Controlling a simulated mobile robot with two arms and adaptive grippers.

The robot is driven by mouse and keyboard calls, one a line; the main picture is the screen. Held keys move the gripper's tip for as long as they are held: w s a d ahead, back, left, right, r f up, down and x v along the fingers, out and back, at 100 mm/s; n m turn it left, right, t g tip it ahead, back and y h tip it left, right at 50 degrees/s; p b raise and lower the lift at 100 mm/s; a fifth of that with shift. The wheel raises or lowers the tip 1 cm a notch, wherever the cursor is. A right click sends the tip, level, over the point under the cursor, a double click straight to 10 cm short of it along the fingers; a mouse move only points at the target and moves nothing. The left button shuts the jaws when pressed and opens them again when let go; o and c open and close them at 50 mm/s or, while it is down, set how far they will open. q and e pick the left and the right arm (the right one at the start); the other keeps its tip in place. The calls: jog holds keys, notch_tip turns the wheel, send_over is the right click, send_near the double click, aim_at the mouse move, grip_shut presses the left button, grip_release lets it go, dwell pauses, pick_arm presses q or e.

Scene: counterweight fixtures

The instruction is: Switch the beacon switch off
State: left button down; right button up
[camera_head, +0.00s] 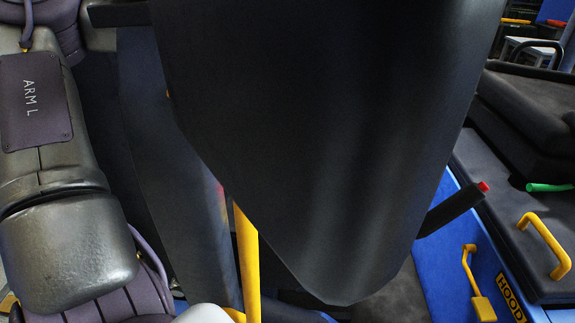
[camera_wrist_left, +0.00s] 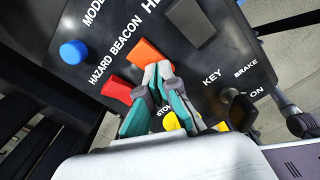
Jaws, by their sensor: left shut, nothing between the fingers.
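In the left wrist view a dark control panel carries an orange rocker switch (camera_wrist_left: 150,52) beside the word BEACON. A red switch (camera_wrist_left: 117,90) sits lower left of it, beside the word HAZARD. My left gripper (camera_wrist_left: 158,68) is shut and empty, its fingertips at the lower edge of the orange switch and partly overlapping it. I cannot tell whether they touch it, or which way the switch is tilted. In the head view a large dark panel blocks the sight of the switches and of my left gripper. My right gripper is in neither view.
The panel also has a blue knob (camera_wrist_left: 73,52), a dark rocker (camera_wrist_left: 192,22), a key switch (camera_wrist_left: 241,108) and a yellow part (camera_wrist_left: 171,121) behind the fingers. In the head view a dark panel back (camera_head: 330,130) fills the middle, with a yellow handle (camera_head: 545,245) at right.

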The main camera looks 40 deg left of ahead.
pick_arm(q)
jog(key=shift+f, duration=0.2)
jog(key=shift+s+r, duration=0.1)
jog(key=shift+r, duration=0.05)
jog(key=shift+r+p, duration=0.5)
jog(key=shift+r, duration=0.35)
jog(key=shift+r+p, duration=1.35)
jog(key=shift+r, duration=1.2)
